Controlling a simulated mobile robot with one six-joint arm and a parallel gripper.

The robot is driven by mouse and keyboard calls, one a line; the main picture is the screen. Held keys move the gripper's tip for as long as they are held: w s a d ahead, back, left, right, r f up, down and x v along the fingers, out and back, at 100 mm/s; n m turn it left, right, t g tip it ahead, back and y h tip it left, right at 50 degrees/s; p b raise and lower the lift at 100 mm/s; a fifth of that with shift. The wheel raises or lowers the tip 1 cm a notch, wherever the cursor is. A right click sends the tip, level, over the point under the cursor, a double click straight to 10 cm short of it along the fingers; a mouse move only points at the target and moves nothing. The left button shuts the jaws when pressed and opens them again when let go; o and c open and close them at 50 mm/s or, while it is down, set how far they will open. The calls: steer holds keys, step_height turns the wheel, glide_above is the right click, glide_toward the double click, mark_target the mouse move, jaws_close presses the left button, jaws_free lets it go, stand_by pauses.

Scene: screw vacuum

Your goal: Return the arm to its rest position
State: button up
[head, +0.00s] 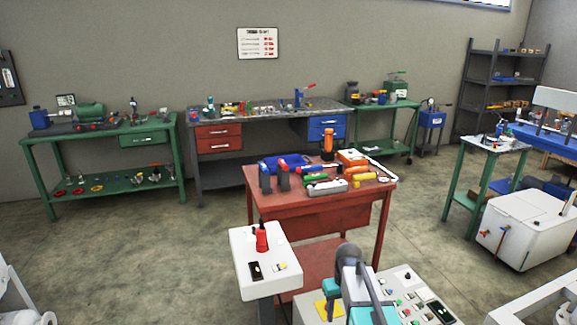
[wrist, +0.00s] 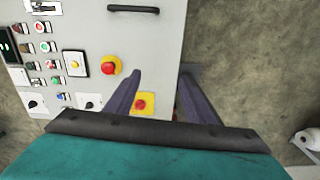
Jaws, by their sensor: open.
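My gripper (wrist: 160,76) is open in the wrist view, its two dark fingers spread with nothing between them. It is over the edge of a light grey control cabinet (wrist: 148,45). A yellow plate with a red button (wrist: 141,103) shows between the fingers, below them. In the head view my arm, with grey and teal parts, is at the bottom centre in front of the control cabinet (head: 312,312). The fingers cannot be made out clearly there.
The cabinet's panel carries a red emergency button (wrist: 110,65) and several knobs. A white pedestal (head: 246,262) with a red device stands left of my arm. Beyond is a red tool table (head: 276,205). Green benches (head: 100,148) line the wall; open floor (head: 130,250) lies left.

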steer(key=s+f+m+g+b, duration=0.1)
steer(key=s+f+g, duration=0.1)
steer(key=s+f, duration=1.3)
steer(key=s+f+m+g+b, duration=0.1)
steer(key=s+f+g+b, duration=0.1)
steer(key=s+f, duration=1.3)
steer(key=s+g, duration=0.1)
steer(key=s, duration=0.6)
steer(key=shift+s+m, duration=0.15)
steer(key=shift+m, duration=0.15)
steer(key=shift+c, duration=0.4)
steer(key=c, duration=0.4)
steer(key=shift+a, duration=0.1)
